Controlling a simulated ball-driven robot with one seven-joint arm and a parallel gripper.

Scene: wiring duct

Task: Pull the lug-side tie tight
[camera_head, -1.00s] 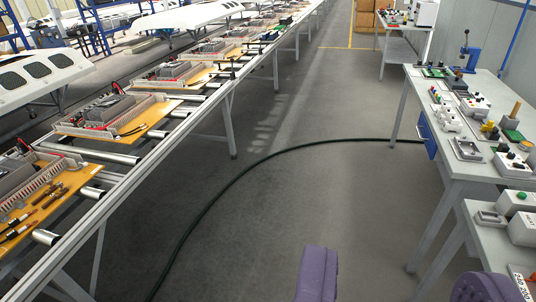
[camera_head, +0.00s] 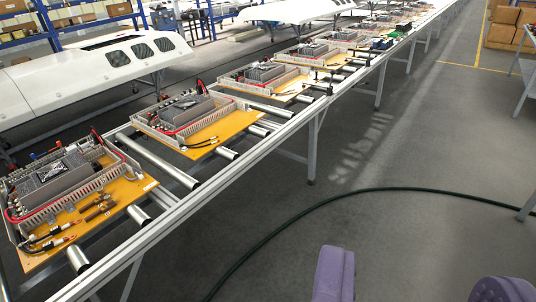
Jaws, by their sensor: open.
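My gripper (camera_head: 420,268) shows as two purple fingers at the bottom right, wide apart and empty, over the bare floor. It is well to the right of the conveyor and touches nothing. The nearest orange board (camera_head: 128,192) lies on the conveyor at the left. It carries a grey slotted wiring duct (camera_head: 62,206), a red cable and black cables (camera_head: 48,243) with coloured ends at its front corner. Small brown-gold parts (camera_head: 98,208) lie on the board. I cannot make out any tie or which end is the lug side at this size.
The roller conveyor's rail (camera_head: 215,182) runs from lower left to upper right, with more boards (camera_head: 212,130) along it. White shells (camera_head: 95,75) stand behind. A bench edge (camera_head: 527,90) shows at the right.

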